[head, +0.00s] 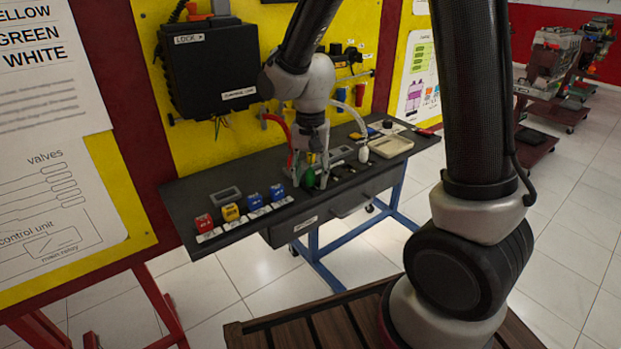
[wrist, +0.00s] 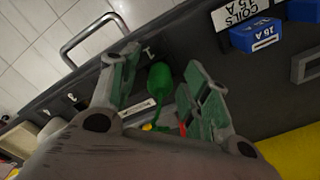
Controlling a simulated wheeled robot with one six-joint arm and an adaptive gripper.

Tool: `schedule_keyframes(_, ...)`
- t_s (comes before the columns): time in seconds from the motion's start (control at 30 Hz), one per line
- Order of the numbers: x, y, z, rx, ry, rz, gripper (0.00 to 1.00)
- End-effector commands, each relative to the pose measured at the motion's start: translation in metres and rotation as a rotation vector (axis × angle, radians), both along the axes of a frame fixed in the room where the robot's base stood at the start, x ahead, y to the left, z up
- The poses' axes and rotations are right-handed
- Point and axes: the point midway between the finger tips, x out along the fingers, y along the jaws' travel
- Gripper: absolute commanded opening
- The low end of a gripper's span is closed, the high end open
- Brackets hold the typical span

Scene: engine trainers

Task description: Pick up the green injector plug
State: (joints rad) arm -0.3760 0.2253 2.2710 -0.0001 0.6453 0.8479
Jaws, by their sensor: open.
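The green injector plug (wrist: 160,78) is a rounded green body with a thin green cable, seen in the wrist view between my two open fingers. In the head view the green plug (head: 308,178) shows at the bench's front part, just under my gripper (head: 311,176). My gripper (wrist: 157,92) is open, with one finger on each side of the plug. I cannot tell whether either finger touches it. The plug's cable runs back toward the palm and is partly hidden by it.
The dark bench (head: 185,205) carries red, yellow and blue labelled blocks (head: 230,212) at left. A white plug (head: 363,154) and a beige tray (head: 391,146) stand at right. A black control unit box (head: 208,68) hangs on the yellow panel behind. A drawer handle (wrist: 88,35) juts from the front.

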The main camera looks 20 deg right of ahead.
Motion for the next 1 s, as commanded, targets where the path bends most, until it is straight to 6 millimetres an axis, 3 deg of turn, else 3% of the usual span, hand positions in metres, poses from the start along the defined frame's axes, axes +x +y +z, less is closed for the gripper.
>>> schedule_keyframes(0.07, 0.000, 0.000, 0.000, 0.000, 0.000, 0.000, 0.47)
schedule_keyframes(0.3, 0.000, 0.000, 0.000, 0.000, 0.000, 0.000, 0.03)
schedule_keyframes(0.67, 0.001, 0.000, 0.005, 0.001, -0.003, 0.001, 0.03)
schedule_keyframes(1.0, 0.001, 0.000, 0.069, 0.002, -0.004, 0.001, 0.03)
